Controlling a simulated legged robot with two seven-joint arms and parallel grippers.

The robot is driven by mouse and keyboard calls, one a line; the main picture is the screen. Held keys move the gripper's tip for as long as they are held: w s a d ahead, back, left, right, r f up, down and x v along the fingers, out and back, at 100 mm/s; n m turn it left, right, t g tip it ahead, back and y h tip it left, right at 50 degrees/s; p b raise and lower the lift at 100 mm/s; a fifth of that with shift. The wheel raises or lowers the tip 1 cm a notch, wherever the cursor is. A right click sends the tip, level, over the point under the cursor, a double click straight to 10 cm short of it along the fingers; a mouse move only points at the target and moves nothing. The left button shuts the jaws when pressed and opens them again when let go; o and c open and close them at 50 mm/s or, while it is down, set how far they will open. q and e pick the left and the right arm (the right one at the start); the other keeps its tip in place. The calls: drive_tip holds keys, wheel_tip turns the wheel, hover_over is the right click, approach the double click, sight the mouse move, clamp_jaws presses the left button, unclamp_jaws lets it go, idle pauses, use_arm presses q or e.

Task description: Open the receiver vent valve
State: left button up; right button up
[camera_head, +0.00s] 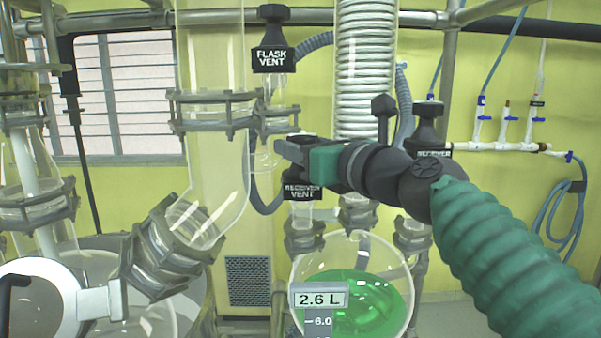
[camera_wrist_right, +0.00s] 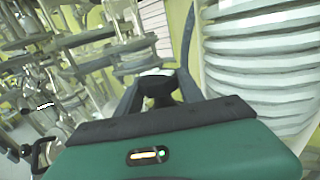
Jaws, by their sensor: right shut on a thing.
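In the right wrist view, the fingers (camera_wrist_right: 157,88) are closed around a black knob-like part (camera_wrist_right: 156,84), which appears to be the valve's handle. How far the valve is turned cannot be told. The receiver flask (camera_head: 352,285) holds green liquid, with a "2.6 L" readout in front. My left gripper is not in view.
The flask vent valve (camera_head: 273,45) stands above, left of the coiled condenser (camera_head: 365,70). A wide glass tube (camera_head: 212,120) with clamps (camera_head: 212,110) stands to the left. Another labelled black valve (camera_head: 428,130) is behind my right arm. A blue hose (camera_head: 566,215) hangs at right.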

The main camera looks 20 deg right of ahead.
drive_tip(key=shift+n+y, duration=0.3)
drive_tip(key=o, duration=1.1)
